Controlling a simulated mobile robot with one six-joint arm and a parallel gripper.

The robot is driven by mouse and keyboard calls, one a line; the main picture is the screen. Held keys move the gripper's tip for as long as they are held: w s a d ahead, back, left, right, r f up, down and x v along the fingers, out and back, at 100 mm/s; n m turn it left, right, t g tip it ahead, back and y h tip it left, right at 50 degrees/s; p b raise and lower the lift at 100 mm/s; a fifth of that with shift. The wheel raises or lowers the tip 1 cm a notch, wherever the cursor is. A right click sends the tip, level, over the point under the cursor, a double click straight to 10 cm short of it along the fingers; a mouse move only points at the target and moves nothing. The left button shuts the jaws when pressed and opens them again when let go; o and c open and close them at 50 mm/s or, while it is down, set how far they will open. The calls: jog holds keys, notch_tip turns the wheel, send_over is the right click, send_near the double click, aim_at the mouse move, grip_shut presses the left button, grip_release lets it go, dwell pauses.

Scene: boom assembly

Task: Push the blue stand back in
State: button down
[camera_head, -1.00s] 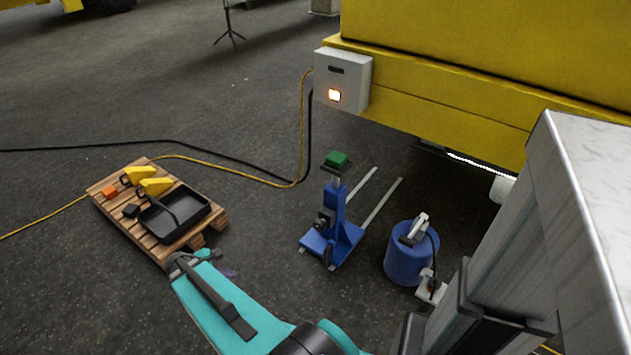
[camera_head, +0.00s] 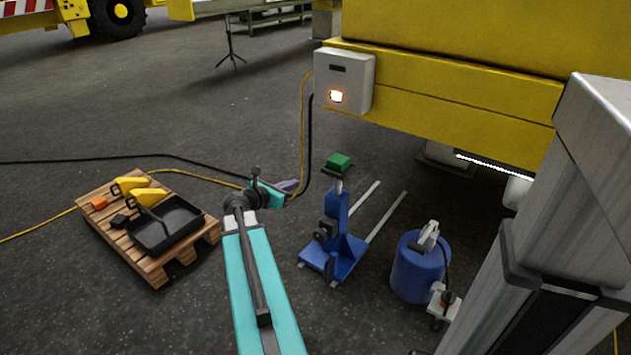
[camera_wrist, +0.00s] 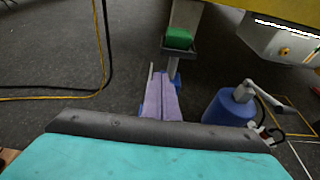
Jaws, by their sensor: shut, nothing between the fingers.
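The blue stand (camera_head: 336,228) stands upright on the floor, with a green pad (camera_head: 339,161) on top and two pale rails (camera_head: 385,217) running back from its base. In the wrist view the green pad (camera_wrist: 178,38) is beyond my gripper and most of the blue body is hidden. My gripper (camera_head: 289,186) is left of the stand's upper part in the head view, apart from it in the picture. Its purple fingers (camera_wrist: 161,97) are shut with nothing between them.
A blue drum (camera_head: 418,272) with a pump handle stands right of the stand. A wooden pallet (camera_head: 155,270) with a black tray and yellow pieces lies left. A yellow machine body (camera_head: 450,90) with a grey box overhangs behind. Cables (camera_head: 302,150) hang beside the box.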

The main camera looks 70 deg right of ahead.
jog(key=shift+s+d+r, duration=0.1)
jog(key=shift+d+r, duration=0.05)
jog(key=r+b+x, duration=0.1)
jog(key=b+x, duration=0.4)
jog(key=x, duration=0.8)
jog(key=shift+d, duration=0.55)
jog(key=shift+s, duration=0.1)
